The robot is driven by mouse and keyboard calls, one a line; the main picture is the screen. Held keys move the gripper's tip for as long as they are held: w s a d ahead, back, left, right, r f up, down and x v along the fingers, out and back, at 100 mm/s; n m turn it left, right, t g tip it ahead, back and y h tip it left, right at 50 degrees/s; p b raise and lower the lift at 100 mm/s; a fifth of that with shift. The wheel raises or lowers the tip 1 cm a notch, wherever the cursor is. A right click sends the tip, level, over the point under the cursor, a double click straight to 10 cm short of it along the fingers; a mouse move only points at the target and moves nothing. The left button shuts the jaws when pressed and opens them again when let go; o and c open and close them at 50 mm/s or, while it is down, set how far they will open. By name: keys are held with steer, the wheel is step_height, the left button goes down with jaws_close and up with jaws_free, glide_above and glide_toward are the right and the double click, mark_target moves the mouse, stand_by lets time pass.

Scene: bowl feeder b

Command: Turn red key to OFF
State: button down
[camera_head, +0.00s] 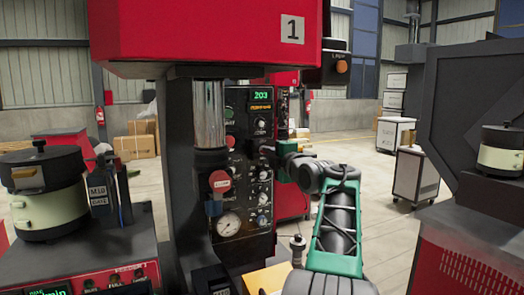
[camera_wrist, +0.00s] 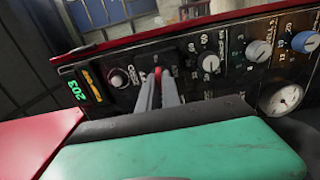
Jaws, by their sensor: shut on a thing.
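The red key (camera_wrist: 158,71) shows as a small red spot between my fingertips on the dark control panel in the wrist view. My gripper (camera_wrist: 160,84) is shut on it, its two pale fingers reaching straight to the panel. In the head view my gripper (camera_head: 267,150) meets the right side of the control panel (camera_head: 238,122), below the green "203" display (camera_head: 261,95). The key is hidden there by the gripper. Its OFF marking and exact angle cannot be read.
Knobs (camera_wrist: 208,62) and a round gauge (camera_wrist: 283,98) lie close beside the fingers. A red button (camera_head: 220,181) sits on the column left of the panel. A red press head (camera_head: 200,35) hangs above. A pale pot (camera_head: 50,205) stands left.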

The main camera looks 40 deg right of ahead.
steer(key=shift+f+n+b, duration=0.15)
steer(key=shift+n+b, duration=0.35)
steer(key=shift+b, duration=0.3)
